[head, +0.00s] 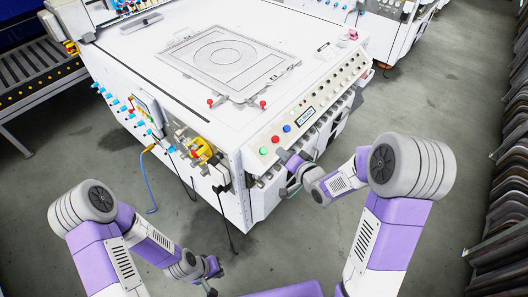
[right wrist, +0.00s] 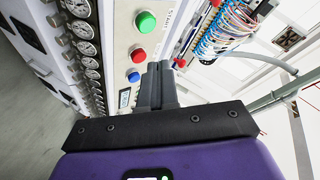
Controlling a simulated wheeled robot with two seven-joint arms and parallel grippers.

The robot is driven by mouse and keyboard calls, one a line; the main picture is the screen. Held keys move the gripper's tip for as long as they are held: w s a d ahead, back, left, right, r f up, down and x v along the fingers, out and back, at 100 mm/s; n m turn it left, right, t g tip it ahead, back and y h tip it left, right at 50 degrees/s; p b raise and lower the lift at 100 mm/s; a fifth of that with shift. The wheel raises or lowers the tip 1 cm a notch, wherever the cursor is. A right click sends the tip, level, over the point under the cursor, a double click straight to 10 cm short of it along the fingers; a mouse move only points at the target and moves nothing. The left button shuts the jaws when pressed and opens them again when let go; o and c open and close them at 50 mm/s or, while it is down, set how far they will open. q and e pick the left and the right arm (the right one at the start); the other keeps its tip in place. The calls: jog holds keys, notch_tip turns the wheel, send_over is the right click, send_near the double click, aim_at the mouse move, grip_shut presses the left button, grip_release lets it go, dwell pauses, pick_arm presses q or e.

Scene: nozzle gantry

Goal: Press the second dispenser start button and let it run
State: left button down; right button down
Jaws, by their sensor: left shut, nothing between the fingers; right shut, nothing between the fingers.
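A white machine's sloped front panel holds a green button (head: 263,151), a red button (head: 275,140) and a blue button (head: 286,128) in a row. In the right wrist view, the green button (right wrist: 146,22) is at the top, with the red button (right wrist: 139,55) and blue button (right wrist: 133,77) below it. My right gripper (head: 284,155) is shut and empty, close to the panel's front edge. Its fingertips (right wrist: 159,70) appear beside the red and blue buttons; contact cannot be told. My left gripper (head: 211,287) is low, away from the panel, shut and empty.
A small display (head: 306,115) and several knobs continue along the panel. Gauges (right wrist: 82,30) line the machine's side in the wrist view. Wiring (right wrist: 228,30) and a grey hose are to the right there.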

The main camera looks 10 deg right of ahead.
aim_at(263, 151)
jog(key=shift+t+y, duration=0.4)
jog(key=shift+t, duration=0.3)
jog(key=r, duration=0.4)
jog(key=shift+w+d+r, duration=0.1)
jog(key=shift+w+r, duration=0.15)
jog(key=shift+w, duration=0.1)
jog(key=shift+f, duration=0.1)
jog(key=shift+w+a+f+b, duration=0.5)
jog(key=shift+w+f+b, duration=0.15)
jog(key=shift+f+b, duration=0.45)
jog(key=shift+w+a+f+b, duration=0.65)
jog(key=shift+f+b, duration=0.3)
jog(key=shift+f, duration=0.3)
jog(key=shift+w+a+f+b, duration=0.4)
jog(key=shift+w+f+b, duration=0.3)
jog(key=shift+f+b, duration=0.4)
jog(key=shift+f, duration=0.1)
jog(key=shift+w+a+f+b, duration=0.15)
jog(key=shift+w+f+b, duration=0.05)
jog(key=shift+f+b, duration=0.25)
jog(key=shift+r, duration=0.1)
